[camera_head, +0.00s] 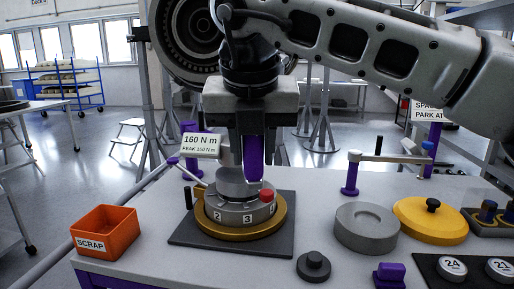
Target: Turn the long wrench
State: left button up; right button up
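My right gripper (253,150) points straight down over the round fixture in the middle of the bench. Its dark fingers are closed around an upright purple handle, which I take to be the grip of the long wrench (253,165). The rest of the wrench is mostly hidden behind the gripper and the fixture. The fixture (235,212) is a grey numbered ring showing 2 and 3, with a red knob (267,195), on a gold disc and dark square plate. A readout (201,145) says 160 N m, peak 160 N m. My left gripper is not in view.
An orange SCRAP bin (105,236) stands at the front left. To the right are a grey round block (366,222), a yellow disc with a black knob (430,222) and a bar on purple posts (390,158). A black knob (313,264) sits in front.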

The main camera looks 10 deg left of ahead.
jog(key=o, duration=0.4)
jog(key=shift+a, duration=0.4)
jog(key=shift+c, duration=0.2)
jog(key=shift+w+a, duration=0.1)
jog(key=shift+d, duration=0.3)
jog(key=shift+r, duration=0.15)
pick_arm(q)
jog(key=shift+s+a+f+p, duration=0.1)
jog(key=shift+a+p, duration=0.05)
jog(key=shift+p, duration=0.35)
pick_arm(e)
jog(key=a+v, duration=0.1)
jog(key=v, duration=1.4)
jog(key=shift+s+d+r, duration=0.25)
jog(key=shift+d+r, duration=0.05)
jog(key=shift+d, duration=0.15)
